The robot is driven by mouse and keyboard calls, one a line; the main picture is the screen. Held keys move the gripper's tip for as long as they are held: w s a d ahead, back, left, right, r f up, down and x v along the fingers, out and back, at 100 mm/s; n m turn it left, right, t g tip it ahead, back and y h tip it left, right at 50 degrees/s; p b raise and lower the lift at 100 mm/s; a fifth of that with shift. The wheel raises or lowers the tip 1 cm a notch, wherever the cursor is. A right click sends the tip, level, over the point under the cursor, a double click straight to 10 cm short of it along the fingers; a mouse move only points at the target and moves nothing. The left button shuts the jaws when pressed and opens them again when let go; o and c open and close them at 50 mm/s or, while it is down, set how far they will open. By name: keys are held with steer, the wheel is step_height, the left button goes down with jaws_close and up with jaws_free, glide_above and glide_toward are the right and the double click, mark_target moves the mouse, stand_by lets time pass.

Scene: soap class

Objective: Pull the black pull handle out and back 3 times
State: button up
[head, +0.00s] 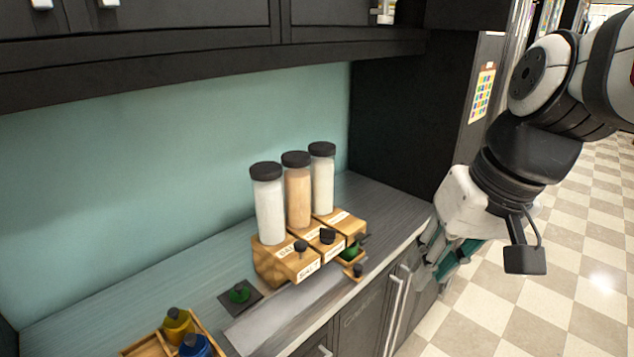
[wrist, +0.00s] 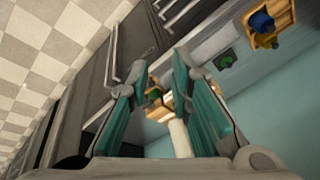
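A wooden dispenser (head: 270,262) with three clear jars stands on the counter. Several small black knobs show on or near its front. One black knob (head: 300,246) is at the left section and another (head: 327,236) is at the middle. A third black knob (head: 358,270) is on a low wooden piece at the right that juts toward the counter edge; a green item (head: 352,251) with a dark top sits there. I cannot tell which knob is the pull handle. My gripper (head: 442,258) is right of the dispenser, apart from it, beyond the counter's front edge. In the wrist view, its teal fingers (wrist: 160,88) are open and empty.
A wooden tray (head: 147,347) with yellow and blue black-topped items is at the front left. A green item (head: 239,293) stands on a dark square pad. Upper cabinets (head: 180,45) overhang the counter. Cabinet doors with a long metal handle (head: 396,305) are below. Tiled floor is open at right.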

steer(key=w+f+g+y, duration=0.2)
steer(key=w+f+y, duration=0.25)
steer(key=w, duration=0.45)
steer(key=m+t+y+b, duration=0.3)
steer(key=m+t+y, duration=0.3)
steer(key=t+y, duration=0.15)
glide_toward(368, 240)
steer(key=shift+g, duration=0.45)
steer(key=x, duration=0.3)
steer(key=p+x, duration=0.1)
steer(key=x, duration=0.2)
steer(key=p+x, duration=0.1)
steer(key=x, duration=0.2)
steer(key=shift+w+r, duration=0.15)
steer(key=shift+w, duration=0.2)
jaws_close()
